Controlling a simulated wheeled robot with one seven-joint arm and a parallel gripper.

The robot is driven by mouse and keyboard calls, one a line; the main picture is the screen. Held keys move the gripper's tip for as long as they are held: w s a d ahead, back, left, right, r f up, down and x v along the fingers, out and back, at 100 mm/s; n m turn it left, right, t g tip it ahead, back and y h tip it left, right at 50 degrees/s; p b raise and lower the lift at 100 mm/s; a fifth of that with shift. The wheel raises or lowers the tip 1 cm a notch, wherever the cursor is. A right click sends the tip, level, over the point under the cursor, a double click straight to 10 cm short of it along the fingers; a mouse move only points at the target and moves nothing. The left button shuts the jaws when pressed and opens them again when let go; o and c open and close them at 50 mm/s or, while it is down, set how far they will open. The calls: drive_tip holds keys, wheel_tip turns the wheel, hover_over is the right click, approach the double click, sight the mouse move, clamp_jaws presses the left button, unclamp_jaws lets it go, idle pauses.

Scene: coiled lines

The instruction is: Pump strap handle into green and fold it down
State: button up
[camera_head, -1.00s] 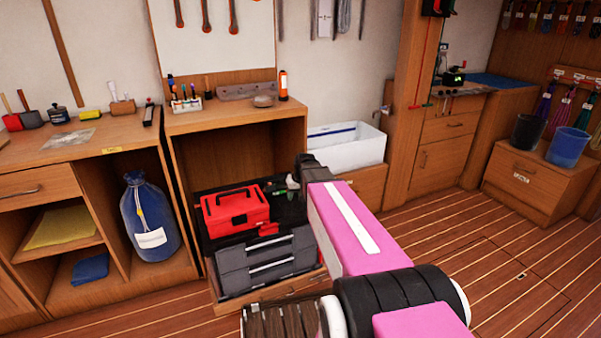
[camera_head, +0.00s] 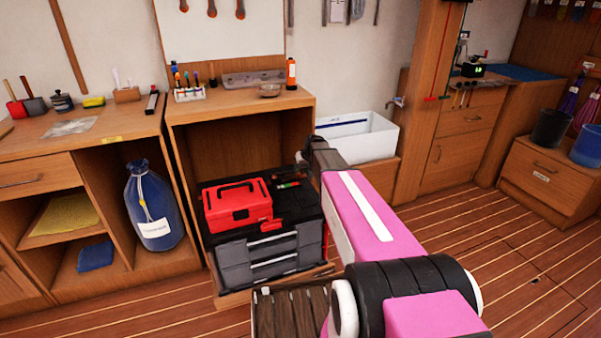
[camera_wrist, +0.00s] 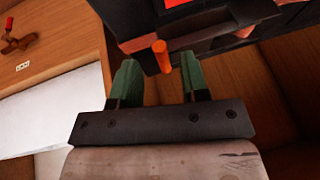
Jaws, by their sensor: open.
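An orange rod-like handle (camera_wrist: 162,55), which looks like the strap handle, stands out between my fingertips in the wrist view. I cannot tell how far it is from them. In the head view, small green and orange-red parts (camera_head: 289,184) show on the dark top of the grey drawer case (camera_head: 265,262), right of the red toolbox (camera_head: 238,206). My gripper (camera_wrist: 159,72) is open, its two green fingers apart with nothing clasped. In the head view it is mostly hidden at the end of my pink arm, by the case's back right corner. No green zone can be read.
The case stands in the opening of a wooden cabinet (camera_head: 178,145). A white basin (camera_head: 368,140) lies close to the right of my arm. A small black device with green (camera_head: 473,70) sits on the far right counter. Floor (camera_head: 450,230) to the right is clear.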

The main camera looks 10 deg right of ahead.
drive_tip(key=shift+x, duration=1.05)
clamp_jaws()
drive_tip(key=shift+r, duration=0.1)
